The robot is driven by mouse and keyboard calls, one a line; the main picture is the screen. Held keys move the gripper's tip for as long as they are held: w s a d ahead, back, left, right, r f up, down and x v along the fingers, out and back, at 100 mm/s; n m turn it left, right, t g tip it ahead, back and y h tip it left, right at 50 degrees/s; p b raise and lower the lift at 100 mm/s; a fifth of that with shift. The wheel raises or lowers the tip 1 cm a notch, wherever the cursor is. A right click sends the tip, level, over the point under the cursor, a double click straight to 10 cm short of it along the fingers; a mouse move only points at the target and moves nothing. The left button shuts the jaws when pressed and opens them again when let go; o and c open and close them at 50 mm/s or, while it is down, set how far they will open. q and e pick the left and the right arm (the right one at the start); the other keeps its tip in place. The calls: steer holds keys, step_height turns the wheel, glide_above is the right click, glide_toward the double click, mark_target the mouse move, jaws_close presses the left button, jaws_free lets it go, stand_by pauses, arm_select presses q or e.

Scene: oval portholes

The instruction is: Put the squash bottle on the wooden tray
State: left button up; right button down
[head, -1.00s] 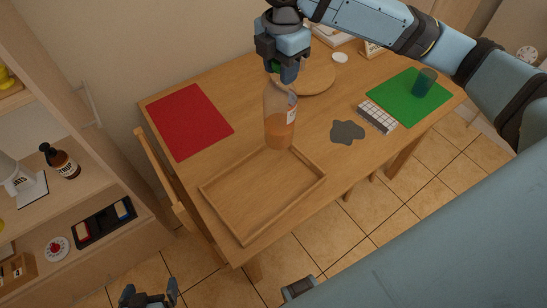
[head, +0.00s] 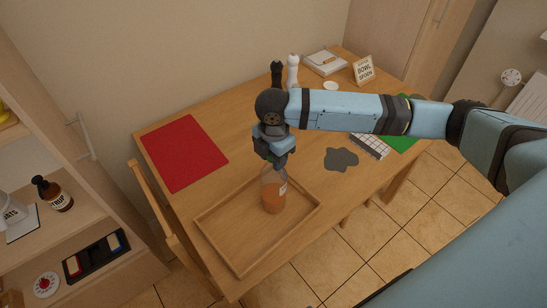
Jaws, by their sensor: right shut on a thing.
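The squash bottle (head: 273,195), clear with orange liquid and a pale label, is upright over the back right part of the wooden tray (head: 232,262). I cannot tell whether its base touches the tray floor. My right gripper (head: 272,164) is shut on the bottle's top from above, and the fingers and hand hide the cap. The tray lies on the near left part of the table, its rest empty. My left gripper is not in view.
A red mat (head: 184,152) lies at the table's left. A grey patch (head: 341,159), a white grid-patterned block (head: 370,145) and a green mat (head: 405,142) lie to the right. Dark (head: 277,74) and white (head: 293,70) mills stand behind my arm. A chair (head: 158,205) is at the left edge.

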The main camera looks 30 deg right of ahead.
steer(key=shift+f, duration=0.4)
steer(key=c, duration=0.7)
jaws_free()
steer(key=shift+f, duration=0.1)
